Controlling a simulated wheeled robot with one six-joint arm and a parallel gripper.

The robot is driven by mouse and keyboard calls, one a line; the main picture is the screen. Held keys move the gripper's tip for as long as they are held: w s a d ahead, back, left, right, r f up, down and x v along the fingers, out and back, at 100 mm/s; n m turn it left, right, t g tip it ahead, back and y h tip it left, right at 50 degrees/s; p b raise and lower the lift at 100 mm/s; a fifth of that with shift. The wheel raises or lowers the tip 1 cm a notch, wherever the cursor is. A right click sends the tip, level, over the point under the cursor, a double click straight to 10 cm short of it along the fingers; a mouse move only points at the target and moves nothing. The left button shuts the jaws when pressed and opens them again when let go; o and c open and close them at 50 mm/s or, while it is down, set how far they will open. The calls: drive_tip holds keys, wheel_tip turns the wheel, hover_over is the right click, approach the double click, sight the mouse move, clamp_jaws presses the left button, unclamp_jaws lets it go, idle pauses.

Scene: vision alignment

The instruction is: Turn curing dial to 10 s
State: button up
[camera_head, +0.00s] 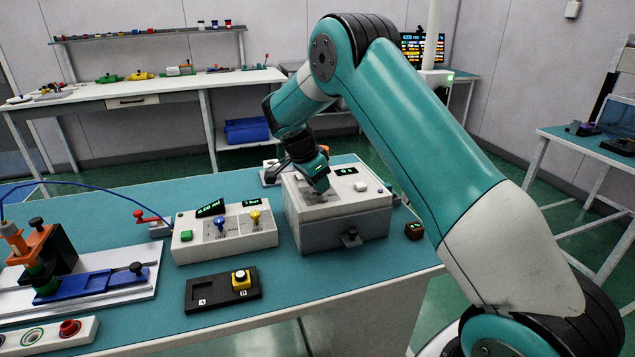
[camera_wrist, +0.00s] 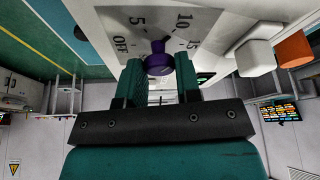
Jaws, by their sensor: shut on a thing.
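The curing dial is a purple knob (camera_wrist: 159,62) on a light plate (camera_wrist: 200,18) marked OFF, 5, 10 and 15 in the wrist view. The knob's narrow end points between the 5 and the 10. My gripper (camera_wrist: 161,75) is shut on the knob, one finger on each side. In the head view my gripper (camera_head: 318,183) reaches down onto the top of the grey-white curing box (camera_head: 345,222) and hides the dial. A small dark display (camera_head: 346,171) with green characters is on the box top, too small to read surely.
A white button (camera_head: 360,187) is on the box top right of my gripper. A control box (camera_head: 225,239) with blue and yellow knobs stands to the left. A black tray (camera_head: 215,293) holds a yellow-topped part (camera_head: 241,279). A small dark cube (camera_head: 414,231) stands right of the curing box.

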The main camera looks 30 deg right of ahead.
drive_tip(key=o, duration=0.9)
drive_tip(key=p+v, duration=0.1)
drive_tip(key=v, duration=1.6)
drive_tip(key=shift+a+r, duration=0.15)
